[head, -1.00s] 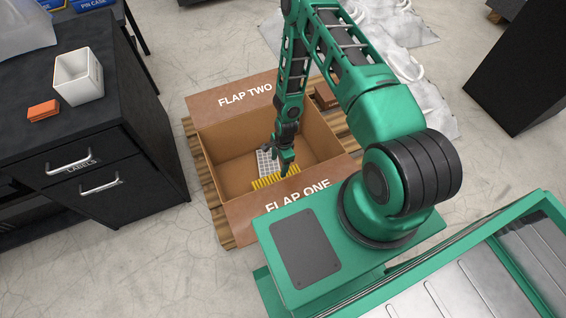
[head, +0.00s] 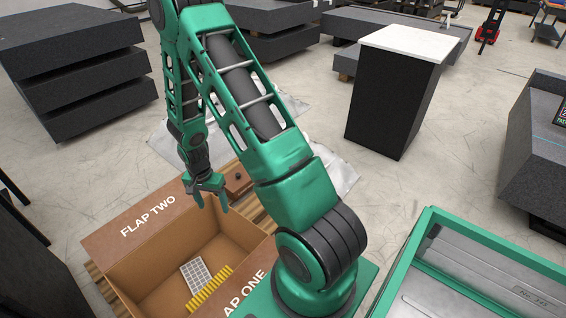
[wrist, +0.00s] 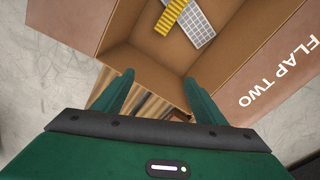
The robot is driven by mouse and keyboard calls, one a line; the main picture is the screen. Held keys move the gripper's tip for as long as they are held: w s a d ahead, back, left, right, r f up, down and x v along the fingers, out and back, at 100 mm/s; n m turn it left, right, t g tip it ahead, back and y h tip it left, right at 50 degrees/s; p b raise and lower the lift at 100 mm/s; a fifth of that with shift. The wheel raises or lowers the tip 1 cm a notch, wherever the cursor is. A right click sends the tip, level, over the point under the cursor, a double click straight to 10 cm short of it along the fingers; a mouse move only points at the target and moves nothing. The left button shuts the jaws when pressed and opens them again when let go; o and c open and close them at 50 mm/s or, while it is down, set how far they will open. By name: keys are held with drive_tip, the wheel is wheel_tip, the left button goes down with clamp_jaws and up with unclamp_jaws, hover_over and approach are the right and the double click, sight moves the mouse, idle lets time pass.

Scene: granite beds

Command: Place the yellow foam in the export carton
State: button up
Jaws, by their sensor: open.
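The yellow foam (head: 208,288), a ribbed strip, lies on the floor of the open brown export carton (head: 150,262), beside a grey gridded piece (head: 196,274). The foam also shows in the wrist view (wrist: 171,15), at the top edge, partly cut off. My gripper (head: 212,205) is open and empty, raised above the carton's far right side and well apart from the foam. In the wrist view my gripper (wrist: 158,96) has its two fingers spread, with the carton's wall beyond them. The flaps labelled FLAP ONE (head: 247,296) and FLAP TWO (head: 147,222) are folded outward.
The carton stands on a wooden pallet (head: 261,217), with a small brown block (head: 237,181) near its far corner. A dark pedestal with a white top (head: 402,43) stands at the upper right. Dark slabs (head: 75,70) are stacked at upper left. Concrete floor is open between them.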

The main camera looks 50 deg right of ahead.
drive_tip(key=s+d+r+n, duration=0.1)
drive_tip(key=s+d+r, duration=0.1)
drive_tip(key=s+r, duration=0.35)
drive_tip(key=s+d+r+n, duration=0.1)
drive_tip(key=s+d+r, duration=0.1)
drive_tip(key=r, duration=0.7)
drive_tip(key=s+d+r+n, duration=0.1)
drive_tip(key=s+d+r, duration=0.15)
drive_tip(key=r, duration=0.55)
drive_tip(key=s+a+r+n, duration=0.1)
drive_tip(key=s+r, duration=0.4)
drive_tip(key=s, duration=0.4)
drive_tip(key=s+a+r+n, duration=0.1)
drive_tip(key=s+r, duration=0.4)
drive_tip(key=s, duration=0.5)
drive_tip(key=shift+s+a+r+n+y, duration=0.25)
drive_tip(key=shift+n+y, duration=0.15)
drive_tip(key=shift+n, duration=0.3)
